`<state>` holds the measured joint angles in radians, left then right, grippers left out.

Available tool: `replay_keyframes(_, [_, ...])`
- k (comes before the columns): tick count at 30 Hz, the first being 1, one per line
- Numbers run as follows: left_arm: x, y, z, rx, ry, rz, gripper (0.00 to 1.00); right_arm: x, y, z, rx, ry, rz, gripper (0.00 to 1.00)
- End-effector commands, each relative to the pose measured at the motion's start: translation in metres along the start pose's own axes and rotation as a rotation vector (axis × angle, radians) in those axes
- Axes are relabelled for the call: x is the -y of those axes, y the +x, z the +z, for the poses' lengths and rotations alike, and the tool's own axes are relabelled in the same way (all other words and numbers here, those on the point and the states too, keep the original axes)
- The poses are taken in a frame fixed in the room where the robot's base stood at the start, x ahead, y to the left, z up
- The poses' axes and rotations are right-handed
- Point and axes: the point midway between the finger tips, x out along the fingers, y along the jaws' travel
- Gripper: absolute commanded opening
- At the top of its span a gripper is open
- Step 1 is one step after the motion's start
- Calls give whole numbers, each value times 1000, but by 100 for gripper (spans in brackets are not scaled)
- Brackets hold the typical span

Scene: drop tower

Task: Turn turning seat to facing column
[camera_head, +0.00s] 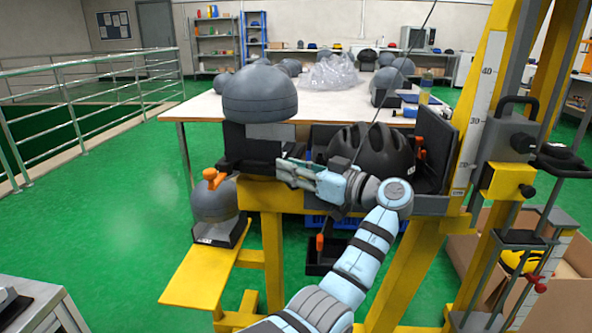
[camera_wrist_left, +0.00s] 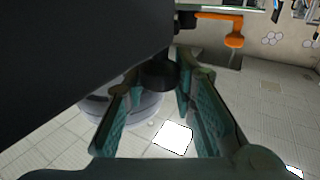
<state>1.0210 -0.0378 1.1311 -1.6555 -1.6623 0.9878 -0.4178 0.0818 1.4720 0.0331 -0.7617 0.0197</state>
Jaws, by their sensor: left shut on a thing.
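A black block-shaped seat (camera_head: 250,146) with a grey headform (camera_head: 260,94) on top stands at the left end of the yellow frame; I take it for the turning seat. An orange lever (camera_head: 215,177) sticks out at its lower left and an orange handle also shows in the left wrist view (camera_wrist_left: 233,38). My left gripper (camera_head: 288,172) is at the seat's lower right. In the left wrist view, its fingers (camera_wrist_left: 150,84) are around a round black knob (camera_wrist_left: 160,74), under a large black surface. My right gripper is out of view.
The yellow column (camera_head: 482,95) with a scale stands at the right. A black helmet (camera_head: 373,152) sits between seat and column, partly behind my arm. A lower yellow ledge (camera_head: 203,278) holds another grey headform (camera_head: 214,202). A white table (camera_head: 205,106) stands behind; green floor lies open at left.

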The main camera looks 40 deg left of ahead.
Motion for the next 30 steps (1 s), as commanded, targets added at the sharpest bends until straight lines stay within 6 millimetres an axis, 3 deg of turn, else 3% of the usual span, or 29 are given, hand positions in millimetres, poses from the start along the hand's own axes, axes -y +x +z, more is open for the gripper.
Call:
replay_keyframes(7, [0, -1, 4, 6, 6, -1, 0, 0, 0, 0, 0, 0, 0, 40])
replay_keyframes(8, [0, -1, 4, 6, 6, 0, 29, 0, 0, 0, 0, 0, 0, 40])
replay_keyframes(11, [0, -1, 3, 5, 5, 0, 44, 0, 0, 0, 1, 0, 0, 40])
replay_keyframes(22, [0, -8, 1, 3, 3, 2, 44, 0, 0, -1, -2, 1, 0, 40])
replay_keyframes(26, [-1, -35, 1, 4, 4, 5, 44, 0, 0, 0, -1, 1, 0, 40])
replay_keyframes(30, [-1, -75, 1, 4, 5, 6, 44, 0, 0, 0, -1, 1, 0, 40])
